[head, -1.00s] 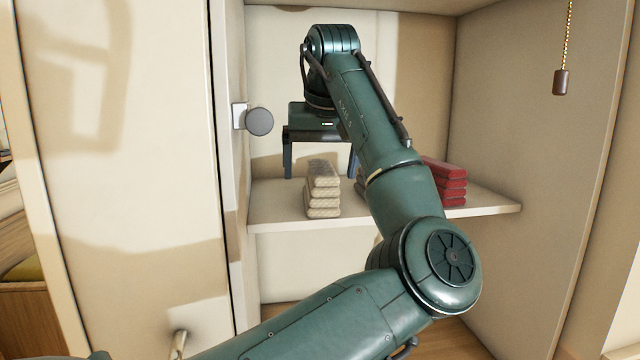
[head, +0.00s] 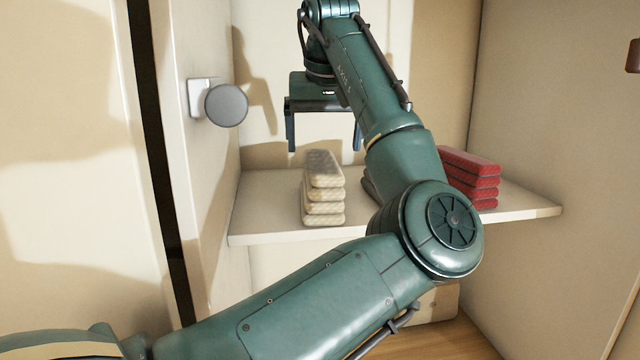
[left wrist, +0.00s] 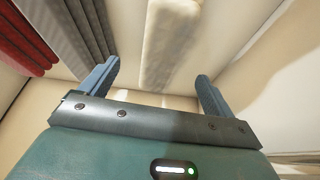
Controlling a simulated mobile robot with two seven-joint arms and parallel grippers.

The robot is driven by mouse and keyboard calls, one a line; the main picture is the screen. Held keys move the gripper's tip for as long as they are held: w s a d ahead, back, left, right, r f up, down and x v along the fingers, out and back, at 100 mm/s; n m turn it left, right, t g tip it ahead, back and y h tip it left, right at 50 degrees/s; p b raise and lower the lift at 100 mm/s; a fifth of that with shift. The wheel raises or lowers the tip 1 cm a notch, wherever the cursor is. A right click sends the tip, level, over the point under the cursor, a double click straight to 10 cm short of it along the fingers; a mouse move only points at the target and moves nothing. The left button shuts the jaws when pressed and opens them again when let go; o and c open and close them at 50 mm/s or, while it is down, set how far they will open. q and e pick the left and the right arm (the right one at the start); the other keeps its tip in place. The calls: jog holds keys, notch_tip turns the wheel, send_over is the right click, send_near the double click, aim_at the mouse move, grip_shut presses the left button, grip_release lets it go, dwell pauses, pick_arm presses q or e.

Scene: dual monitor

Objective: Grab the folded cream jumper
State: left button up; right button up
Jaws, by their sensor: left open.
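The folded cream jumper (head: 324,205) is a neat stack of folds on the shelf (head: 270,213) inside the cupboard. My left gripper (head: 324,148) is open and empty, its fingers pointing down at the level of the jumper's top or above it, toward the back of the shelf. In the left wrist view the jumper (left wrist: 170,42) shows ahead of the gap between the open fingers (left wrist: 158,72). No contact shows. My right gripper is in neither view.
A red folded stack (head: 470,178) lies on the shelf to the right. A grey folded stack (left wrist: 85,22) lies between it and the jumper, mostly hidden by my arm in the head view. A round grey knob (head: 226,105) juts out at the left of the opening.

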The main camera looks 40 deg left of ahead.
aim_at(320, 161)
pick_arm(q)
jog(key=x, duration=0.5)
jog(key=a+x, duration=0.1)
jog(key=x, duration=0.2)
jog(key=shift+r+p, duration=0.1)
jog(key=shift+p, duration=0.2)
jog(key=shift+d, duration=0.1)
jog(key=c, duration=1.2)
jog(key=shift+c, duration=0.3)
jog(key=shift+r, duration=0.1)
